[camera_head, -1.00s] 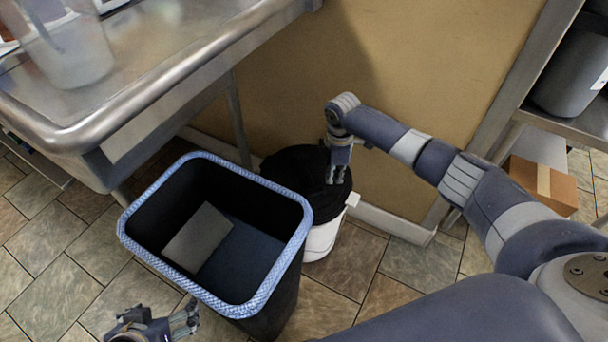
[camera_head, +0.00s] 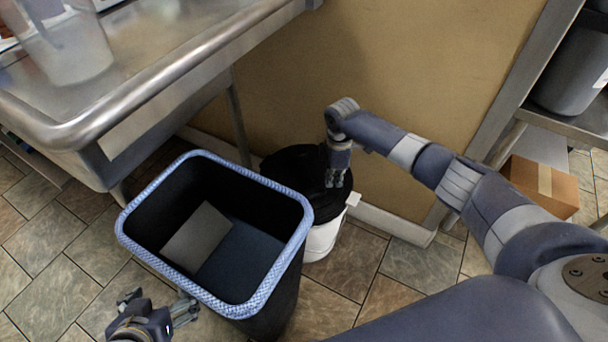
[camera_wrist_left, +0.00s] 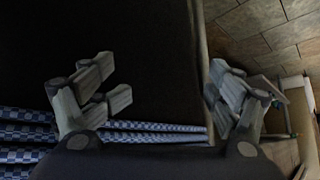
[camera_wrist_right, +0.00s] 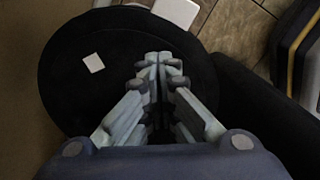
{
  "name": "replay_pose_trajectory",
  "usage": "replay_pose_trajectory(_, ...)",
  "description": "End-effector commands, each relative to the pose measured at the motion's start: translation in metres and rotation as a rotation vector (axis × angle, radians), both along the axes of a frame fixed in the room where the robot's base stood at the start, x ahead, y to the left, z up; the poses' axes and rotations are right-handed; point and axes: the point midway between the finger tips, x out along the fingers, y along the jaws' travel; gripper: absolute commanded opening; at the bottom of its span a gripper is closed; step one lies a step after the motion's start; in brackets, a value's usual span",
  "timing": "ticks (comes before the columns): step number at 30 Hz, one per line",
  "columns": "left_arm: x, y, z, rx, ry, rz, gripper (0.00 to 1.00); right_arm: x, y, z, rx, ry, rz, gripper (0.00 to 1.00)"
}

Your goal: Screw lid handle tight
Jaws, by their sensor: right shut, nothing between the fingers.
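A white bucket (camera_head: 322,240) with a round black lid (camera_head: 290,162) stands on the floor by the wall. The lid also fills much of the right wrist view (camera_wrist_right: 75,95), with a small white square on it. My right gripper (camera_head: 336,178) points down over the lid. Its fingers are shut together with nothing between them in the right wrist view (camera_wrist_right: 164,62). I cannot make out a lid handle; the fingers cover part of the lid. My left gripper (camera_head: 158,302) is open and empty, low beside the bin, away from the lid; its spread fingers show in the left wrist view (camera_wrist_left: 168,90).
A large black bin (camera_head: 275,305) with a blue patterned rim stands directly left of the bucket, with a grey panel (camera_head: 197,237) inside. A metal counter (camera_head: 150,105) overhangs at the upper left. A shelf (camera_head: 570,125) and a cardboard box (camera_head: 545,187) are at the right. Tiled floor lies in front.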

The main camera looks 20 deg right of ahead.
Motion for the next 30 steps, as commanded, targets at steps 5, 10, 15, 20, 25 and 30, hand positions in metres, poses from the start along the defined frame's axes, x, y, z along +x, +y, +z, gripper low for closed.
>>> replay_pose_trajectory(5,0.007,-0.004,0.005,-0.014,-0.042,-0.002,0.83,0.0,0.0,-0.004,0.0,0.0,0.0,0.0)
replay_pose_trajectory(10,0.012,-0.006,0.007,-0.02,-0.07,-0.005,0.83,0.0,0.0,-0.008,0.0,0.0,-0.001,0.0)
replay_pose_trajectory(15,0.017,-0.007,0.009,-0.027,-0.101,-0.006,0.83,0.0,0.0,-0.011,0.0,0.001,-0.001,0.0)
replay_pose_trajectory(20,0.02,-0.008,0.01,-0.029,-0.124,-0.01,0.83,-0.001,0.0,-0.015,-0.001,0.001,0.0,0.0)
replay_pose_trajectory(25,0.023,-0.008,0.01,-0.032,-0.147,-0.012,0.83,-0.002,0.0,-0.02,-0.001,0.003,0.0,0.0)
replay_pose_trajectory(30,0.025,-0.008,0.011,-0.035,-0.174,-0.016,0.83,-0.003,0.001,-0.024,0.0,0.005,0.001,0.0)
